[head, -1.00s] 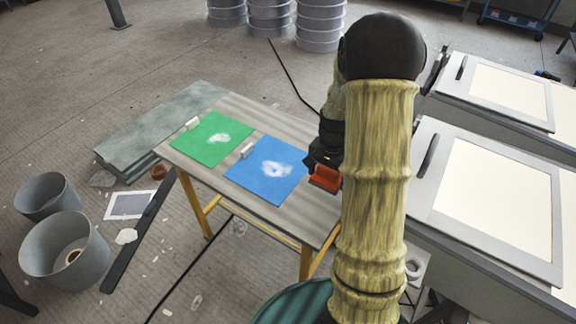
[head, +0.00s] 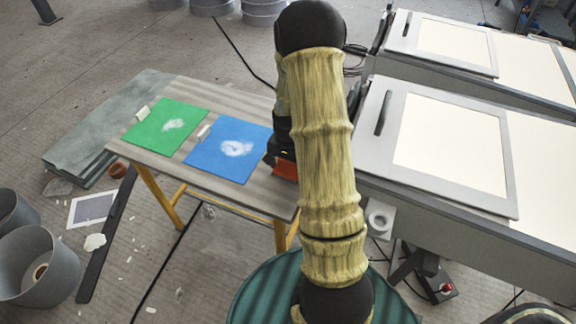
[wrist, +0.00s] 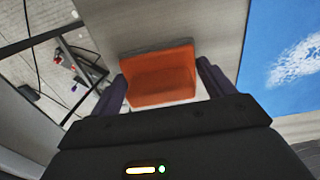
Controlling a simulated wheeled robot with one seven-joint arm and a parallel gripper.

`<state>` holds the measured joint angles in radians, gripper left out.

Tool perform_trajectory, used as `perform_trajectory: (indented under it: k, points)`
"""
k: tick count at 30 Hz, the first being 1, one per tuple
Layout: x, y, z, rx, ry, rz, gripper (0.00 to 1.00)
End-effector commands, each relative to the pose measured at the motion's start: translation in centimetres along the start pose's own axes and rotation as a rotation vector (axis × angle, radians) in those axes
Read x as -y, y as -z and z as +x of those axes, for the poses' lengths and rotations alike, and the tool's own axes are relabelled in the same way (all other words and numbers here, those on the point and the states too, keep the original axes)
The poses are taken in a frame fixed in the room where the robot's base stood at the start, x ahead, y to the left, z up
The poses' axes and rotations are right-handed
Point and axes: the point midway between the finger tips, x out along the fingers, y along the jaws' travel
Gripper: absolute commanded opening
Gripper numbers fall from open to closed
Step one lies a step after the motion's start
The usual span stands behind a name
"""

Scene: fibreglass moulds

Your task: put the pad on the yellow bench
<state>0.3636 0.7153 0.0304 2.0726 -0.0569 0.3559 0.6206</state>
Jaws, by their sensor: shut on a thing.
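The pad (wrist: 158,76) is an orange-red block. In the wrist view it sits between the two dark fingers of my gripper (wrist: 162,88), which is shut on it. In the head view the pad (head: 286,169) shows partly, beside my arm, which hides the rest. My gripper (head: 279,150) is at the right end of the yellow bench (head: 240,199), which has a grey striped top and yellow legs. The bench top (wrist: 205,30) shows behind the pad in the wrist view. I cannot tell whether the pad touches it.
A green sheet (head: 160,132) and a blue sheet (head: 222,158) with white smears lie on the bench, each with a small pale block at its edge. A grey table with framed white panels (head: 455,150) stands to the right. Grey buckets (head: 45,265) stand at lower left.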

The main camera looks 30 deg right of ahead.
Motion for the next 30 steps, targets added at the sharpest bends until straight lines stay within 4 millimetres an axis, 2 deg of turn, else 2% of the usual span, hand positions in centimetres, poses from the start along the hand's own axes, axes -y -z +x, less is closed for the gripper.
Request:
perform_trajectory:
  k: [11, 12, 14, 23, 26, 30]
  points:
    - [0.0, 0.0, 0.4, -0.001, 0.001, 0.001, 0.56]
    - [0.0, 0.0, 0.3, -0.001, 0.001, 0.001, 0.89]
    - [0.0, 0.0, 0.3, -0.001, 0.001, 0.001, 1.0]
    - [0.0, 0.0, -0.1, -0.002, 0.001, 0.001, 1.0]
    - [0.1, 0.1, -0.9, -0.004, 0.002, 0.001, 1.0]
    - [0.1, 0.1, -3.1, -0.006, 0.004, 0.001, 1.0]
